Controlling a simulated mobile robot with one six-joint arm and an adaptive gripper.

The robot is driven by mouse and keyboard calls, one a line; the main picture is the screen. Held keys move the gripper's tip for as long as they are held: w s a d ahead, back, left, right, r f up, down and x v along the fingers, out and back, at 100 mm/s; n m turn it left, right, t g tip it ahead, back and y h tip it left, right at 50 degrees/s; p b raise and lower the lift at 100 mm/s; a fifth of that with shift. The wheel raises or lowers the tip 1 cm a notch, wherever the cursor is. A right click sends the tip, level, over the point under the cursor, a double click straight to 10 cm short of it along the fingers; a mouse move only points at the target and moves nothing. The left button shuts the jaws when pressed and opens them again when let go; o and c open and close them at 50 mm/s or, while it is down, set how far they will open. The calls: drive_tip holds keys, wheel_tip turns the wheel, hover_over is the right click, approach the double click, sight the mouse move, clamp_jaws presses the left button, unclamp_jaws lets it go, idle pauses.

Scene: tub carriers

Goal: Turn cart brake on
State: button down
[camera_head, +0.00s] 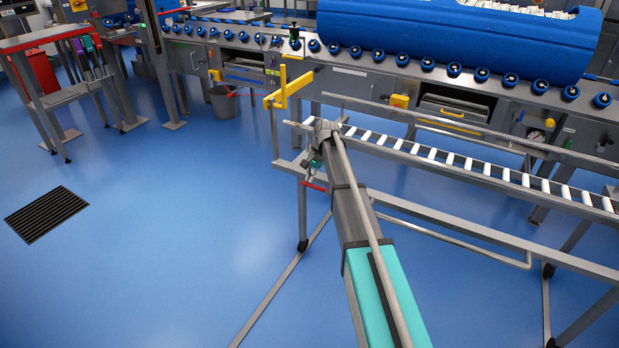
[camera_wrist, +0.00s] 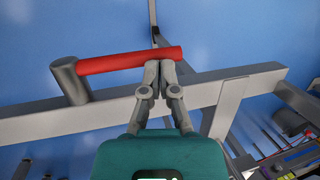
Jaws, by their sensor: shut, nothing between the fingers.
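The cart (camera_head: 440,178) is a grey frame with a line of white rollers, standing in front of the conveyor in the head view. A red brake lever (camera_head: 314,186) shows at its near left end, below the frame. In the wrist view the red lever (camera_wrist: 115,61) lies nearly level, with a grey pivot (camera_wrist: 72,82) at its left end. My gripper (camera_wrist: 160,68) is shut and empty, its fingertips overlapping the lever near its right end; I cannot tell whether they touch it. In the head view my gripper (camera_head: 311,176) is small, just above the lever.
A long conveyor (camera_head: 360,75) with blue rollers carries a blue tub (camera_head: 455,40) behind the cart. A yellow bracket (camera_head: 288,90) stands near the cart's left end. The blue floor to the left is open around a black floor grate (camera_head: 46,213).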

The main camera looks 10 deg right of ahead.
drive_tip(key=w+a+p+v, duration=0.2)
drive_tip(key=p+v, duration=1.1)
drive_tip(key=shift+r, duration=0.4)
idle(0.5)
drive_tip(key=s+a+n+h, duration=0.2)
drive_tip(key=s+n, duration=0.2)
drive_tip(key=s, duration=1.5)
drive_tip(key=s+a+n+h, duration=0.15)
drive_tip(key=s+n, duration=0.25)
drive_tip(key=s, duration=1.4)
wheel_tip(320, 180, up, 18)
drive_tip(key=p, duration=1.9)
drive_tip(key=shift+w+r, duration=0.2)
drive_tip(key=shift+w, duration=0.1)
